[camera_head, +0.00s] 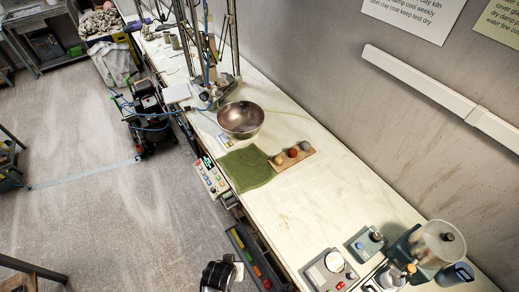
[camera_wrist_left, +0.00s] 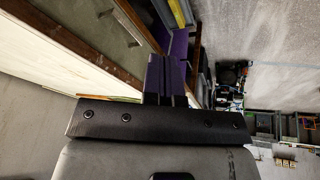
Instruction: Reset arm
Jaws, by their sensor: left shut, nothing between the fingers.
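My left gripper (camera_wrist_left: 161,78) shows in the left wrist view. Its two dark purple fingers lie together, shut, with nothing seen between them. They point toward the top of the picture, past the pale underside or side of a long bench at the left. In the head view I see no gripper clearly. A black ribbed part at the bottom edge may be mine, but I cannot tell. My right gripper is in neither view.
A long white workbench (camera_head: 330,205) runs along the wall. It bears a metal bowl (camera_head: 241,119), a green cloth (camera_head: 246,168), a wooden board (camera_head: 305,153) with small balls, and several devices at the near end. The grey floor (camera_head: 85,210) at left is largely open.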

